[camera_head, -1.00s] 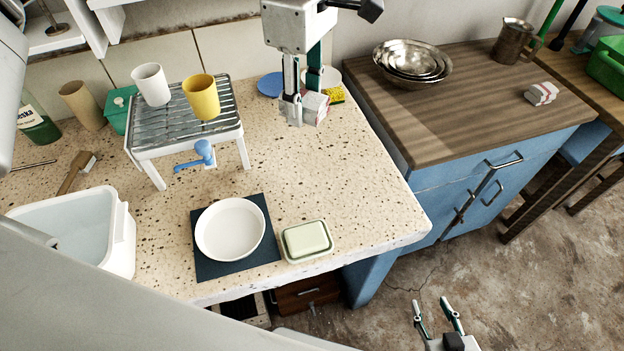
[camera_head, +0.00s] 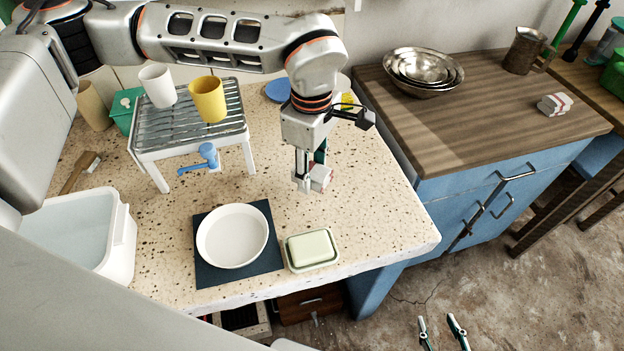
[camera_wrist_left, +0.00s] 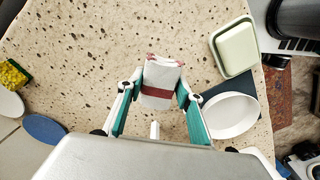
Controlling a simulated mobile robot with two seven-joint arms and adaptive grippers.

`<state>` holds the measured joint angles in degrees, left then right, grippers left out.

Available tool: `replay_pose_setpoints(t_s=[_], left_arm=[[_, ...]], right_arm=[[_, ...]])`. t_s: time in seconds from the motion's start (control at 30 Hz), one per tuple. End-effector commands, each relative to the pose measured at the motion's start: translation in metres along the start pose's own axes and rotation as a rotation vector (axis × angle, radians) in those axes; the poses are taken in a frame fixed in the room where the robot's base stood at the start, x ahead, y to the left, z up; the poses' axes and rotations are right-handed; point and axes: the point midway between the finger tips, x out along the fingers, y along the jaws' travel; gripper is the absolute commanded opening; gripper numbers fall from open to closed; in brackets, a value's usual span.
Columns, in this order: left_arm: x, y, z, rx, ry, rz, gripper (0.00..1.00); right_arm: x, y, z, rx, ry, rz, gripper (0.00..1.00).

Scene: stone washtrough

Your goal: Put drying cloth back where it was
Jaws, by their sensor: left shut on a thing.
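A folded white drying cloth with red stripes (camera_head: 321,177) is in my left gripper (camera_head: 309,178), over the speckled stone top, right of the drying rack. In the left wrist view the cloth (camera_wrist_left: 161,80) sits between the two fingers (camera_wrist_left: 160,92), which touch its sides. I cannot tell how far it is above the stone. A similar folded white cloth with red stripes (camera_head: 554,104) lies on the wooden counter (camera_head: 480,110) at the right. My right gripper (camera_head: 441,333) is at the bottom edge over the floor, fingers apart and empty.
A white bowl (camera_head: 232,237) on a dark mat (camera_head: 205,272) and a soap dish (camera_head: 312,250) stand near the front edge. The rack (camera_head: 190,128) holds two cups. A white basin (camera_head: 85,235) is at left, metal bowls (camera_head: 423,72) at right. The stone's right part is clear.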

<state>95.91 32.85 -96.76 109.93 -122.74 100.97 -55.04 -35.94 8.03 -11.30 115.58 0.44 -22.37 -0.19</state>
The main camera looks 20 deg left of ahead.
Motion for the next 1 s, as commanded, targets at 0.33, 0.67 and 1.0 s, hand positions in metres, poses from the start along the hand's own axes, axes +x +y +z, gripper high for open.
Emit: replay_pose_setpoints(t_s=[0.33, 0.67, 1.0], left_arm=[[0.033, 0.0, 0.0, 0.001, 0.0, -0.001, 0.18], [0.036, -0.001, 0.0, 0.0, 0.0, -0.002, 0.46], [0.036, -0.001, 0.0, 0.0, 0.0, -0.002, 0.52]], right_arm=[[0.002, 0.001, -0.002, -0.005, 0.006, 0.002, 0.4], [0.001, 0.0, 0.001, -0.004, 0.001, 0.001, 0.4], [0.0, -0.002, 0.007, -0.003, -0.01, -0.003, 0.4]])
